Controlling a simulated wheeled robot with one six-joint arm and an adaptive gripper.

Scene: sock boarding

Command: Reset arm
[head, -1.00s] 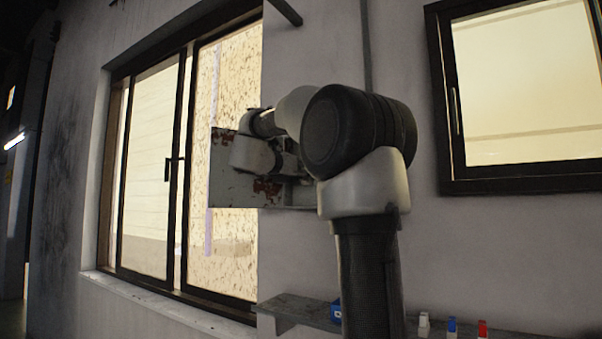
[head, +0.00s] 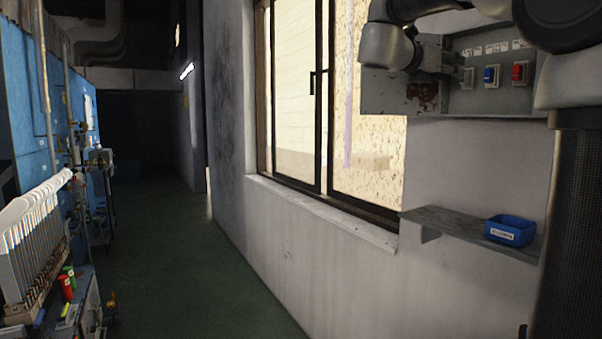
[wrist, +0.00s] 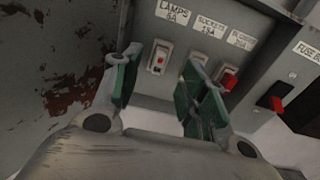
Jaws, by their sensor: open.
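My gripper (wrist: 165,85) is open, with green-padded fingers spread in front of a grey fuse box (wrist: 135,90). Nothing shows held between the fingers. A white fuse (wrist: 159,58) sits under the LAMPS label, just beyond the fingers. The middle slot is partly hidden by the right finger, and a red-fronted fuse (wrist: 229,78) shows to its right. In the head view, the arm's end reaches the fuse box (head: 455,102) at upper right, where a blue fuse (head: 490,76) and a red fuse (head: 520,72) show. The fingertips are hard to make out there.
A wall shelf (head: 450,225) below the box bears a blue tray (head: 510,230). A black switch with a red lever (wrist: 272,100) is at right in the wrist view. A window (head: 315,100) is left of the box. Blue cabinets (head: 25,110) line the left; the floor (head: 190,260) between is clear.

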